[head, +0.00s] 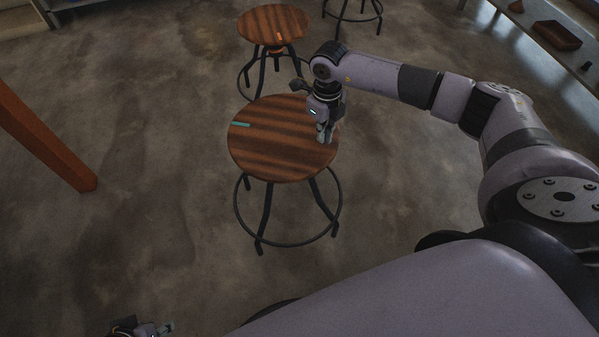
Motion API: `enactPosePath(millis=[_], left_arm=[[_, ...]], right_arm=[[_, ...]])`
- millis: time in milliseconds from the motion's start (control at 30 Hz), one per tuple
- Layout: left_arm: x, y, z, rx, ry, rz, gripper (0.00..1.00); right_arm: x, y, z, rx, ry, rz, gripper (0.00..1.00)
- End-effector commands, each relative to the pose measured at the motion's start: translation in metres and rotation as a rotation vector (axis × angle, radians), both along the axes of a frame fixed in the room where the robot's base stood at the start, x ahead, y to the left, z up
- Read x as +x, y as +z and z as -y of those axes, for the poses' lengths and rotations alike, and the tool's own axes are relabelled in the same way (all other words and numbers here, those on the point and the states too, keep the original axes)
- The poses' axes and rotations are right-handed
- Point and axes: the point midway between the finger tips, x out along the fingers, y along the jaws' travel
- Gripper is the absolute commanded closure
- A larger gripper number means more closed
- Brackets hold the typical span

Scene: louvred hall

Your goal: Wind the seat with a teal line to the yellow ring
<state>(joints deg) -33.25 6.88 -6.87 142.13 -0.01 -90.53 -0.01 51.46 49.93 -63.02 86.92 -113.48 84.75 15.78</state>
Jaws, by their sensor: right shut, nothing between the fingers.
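The stool seat (275,150) with the teal line (241,124) is a round, dark-striped wooden disc in the middle of the head view. The teal line lies near the seat's left edge, pointing left. My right gripper (325,137) points down at the right side of this seat, fingers shut and empty. I cannot tell whether its fingertips touch the wood. No yellow ring shows on this stool; the seat hides the stem below it. My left gripper (160,329) shows only in part at the bottom edge, far from the seat, its opening unclear.
A second stool (265,20) with an orange line on its seat stands close behind. A third stool (353,12) is cut off at the top. An orange-brown beam (45,135) stands at left. A shelf (555,45) with a brown tray (557,35) is top right. Floor left of the stool is clear.

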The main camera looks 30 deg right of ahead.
Motion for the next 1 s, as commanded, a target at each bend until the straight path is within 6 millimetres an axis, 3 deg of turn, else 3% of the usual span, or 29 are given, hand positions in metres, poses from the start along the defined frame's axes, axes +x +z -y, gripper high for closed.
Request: enactPosePath(millis=[367, 1000], left_arm=[[0.000, -0.001, 0.000, 0.000, 0.000, -0.001, 0.60], [0.000, -0.014, 0.000, 0.000, 0.000, -0.001, 0.60]], right_arm=[[0.000, -0.001, 0.000, 0.000, 0.000, 0.000, 1.00], [0.000, -0.021, 0.000, 0.000, 0.000, 0.000, 1.00]])
